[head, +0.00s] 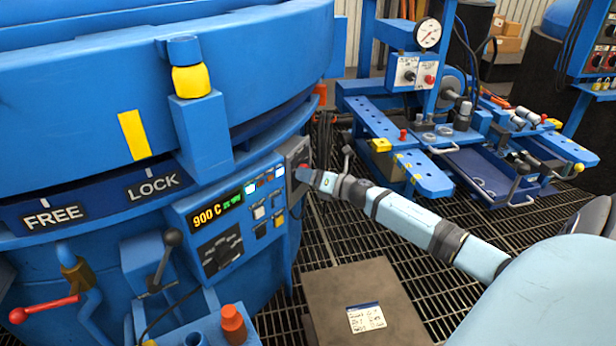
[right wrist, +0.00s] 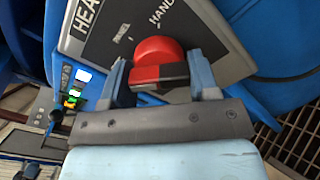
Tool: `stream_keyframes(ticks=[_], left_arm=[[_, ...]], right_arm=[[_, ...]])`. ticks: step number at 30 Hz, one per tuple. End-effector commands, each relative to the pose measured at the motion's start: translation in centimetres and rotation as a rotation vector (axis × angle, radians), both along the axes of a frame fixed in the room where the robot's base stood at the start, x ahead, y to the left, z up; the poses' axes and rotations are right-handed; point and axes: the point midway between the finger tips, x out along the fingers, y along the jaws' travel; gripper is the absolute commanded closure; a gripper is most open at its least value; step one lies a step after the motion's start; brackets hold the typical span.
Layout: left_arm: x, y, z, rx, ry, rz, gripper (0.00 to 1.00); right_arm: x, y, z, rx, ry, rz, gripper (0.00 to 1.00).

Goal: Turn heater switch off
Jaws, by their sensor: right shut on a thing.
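The heater switch (right wrist: 158,65) is a red and black rotary knob on a grey plate (right wrist: 215,35) with lettering that starts "HEA". In the right wrist view my right gripper (right wrist: 160,80) has one finger on each side of the knob and is shut on it. In the head view my right gripper (head: 304,174) reaches the grey plate (head: 297,155) at the right end of the control panel, and the knob is mostly hidden by it. The blue control panel (head: 190,208) has a display (head: 217,208) reading 900 C. My left gripper is not in view.
The large blue furnace (head: 80,90) fills the left, with FREE and LOCK labels. A lever with a dark knob (head: 173,237) and a red handle (head: 45,308) stick out below. A brown box (head: 365,290) stands on the grating under my right arm. A blue workbench (head: 430,180) stands behind.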

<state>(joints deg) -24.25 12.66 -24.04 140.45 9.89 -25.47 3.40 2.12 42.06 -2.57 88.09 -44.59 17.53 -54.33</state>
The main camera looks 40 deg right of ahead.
Motion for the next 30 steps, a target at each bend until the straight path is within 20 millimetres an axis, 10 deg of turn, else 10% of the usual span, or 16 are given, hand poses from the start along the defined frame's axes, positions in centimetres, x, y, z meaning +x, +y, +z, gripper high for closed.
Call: stream_keyframes(ticks=[6,7,10,22,30], left_arm=[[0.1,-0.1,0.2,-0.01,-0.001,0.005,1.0],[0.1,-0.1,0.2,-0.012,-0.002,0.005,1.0],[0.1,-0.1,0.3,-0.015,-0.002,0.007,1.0],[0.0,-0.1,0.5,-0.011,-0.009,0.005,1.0],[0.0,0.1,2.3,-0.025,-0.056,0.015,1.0]], right_arm=[[0.0,0.1,-0.1,-0.002,0.001,0.001,0.68],[0.0,0.1,-0.1,-0.002,0.001,0.001,0.4],[0.0,0.0,-0.1,-0.001,0.001,0.001,0.19],[-0.8,-0.2,-0.1,0.0,0.002,0.0,0.19],[-5.5,-1.7,0.0,0.0,0.005,0.0,0.19]])
